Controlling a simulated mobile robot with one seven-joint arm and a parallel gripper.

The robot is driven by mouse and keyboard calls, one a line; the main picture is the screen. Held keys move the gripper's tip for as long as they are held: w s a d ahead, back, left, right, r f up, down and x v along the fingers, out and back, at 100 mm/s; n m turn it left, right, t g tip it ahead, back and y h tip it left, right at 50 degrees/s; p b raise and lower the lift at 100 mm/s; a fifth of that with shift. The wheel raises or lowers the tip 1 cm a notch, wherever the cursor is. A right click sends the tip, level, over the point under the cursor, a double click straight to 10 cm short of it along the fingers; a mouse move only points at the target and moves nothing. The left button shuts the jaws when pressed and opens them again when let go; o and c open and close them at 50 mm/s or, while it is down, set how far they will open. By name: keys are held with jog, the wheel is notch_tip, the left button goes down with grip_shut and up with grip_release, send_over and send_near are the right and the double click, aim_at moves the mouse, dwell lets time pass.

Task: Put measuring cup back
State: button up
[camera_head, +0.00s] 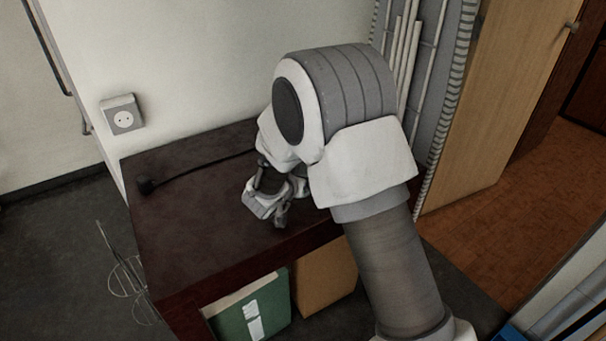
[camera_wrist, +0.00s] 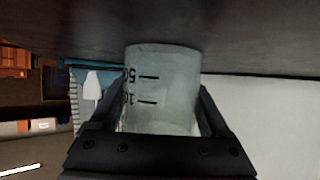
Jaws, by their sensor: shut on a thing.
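The measuring cup (camera_wrist: 160,80) is translucent and pale, with dark markings on its side. In the wrist view it sits between the two dark fingers of my gripper (camera_wrist: 160,112), which are shut on it. In the head view my gripper (camera_head: 276,196) is low over the dark cabinet top (camera_head: 190,220), near its front edge.
A black cable with a plug (camera_head: 147,186) lies on the cabinet top at left. A wall socket (camera_head: 122,114) is behind it. A green binder (camera_head: 250,308) stands in the shelf below. A wooden door (camera_head: 490,110) is at right. The cabinet top's left part is mostly clear.

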jog(key=o, duration=1.4)
jog(key=shift+r, duration=0.15)
jog(key=p+v, duration=0.4)
jog(key=v, duration=0.8)
jog(key=shift+w+r, duration=0.1)
jog(key=shift+r, duration=0.1)
notch_tip(320, 180, up, 15)
jog(key=s+d+n+g+y, duration=0.1)
jog(key=s+d+n+y, duration=0.2)
jog(key=y, duration=0.5)
jog(key=s+d+g+h, duration=0.1)
jog(key=s+d, duration=0.4)
jog(key=s, duration=0.2)
jog(key=s+d+g+h, duration=0.1)
jog(key=s+d+g, duration=0.1)
jog(key=s+d, duration=0.4)
jog(key=s+d+r+n+g+h, duration=0.1)
jog(key=s+d+g, duration=0.1)
jog(key=s+d, duration=0.4)
jog(key=shift+s+h, duration=0.3)
jog(key=shift+s, duration=1.2)
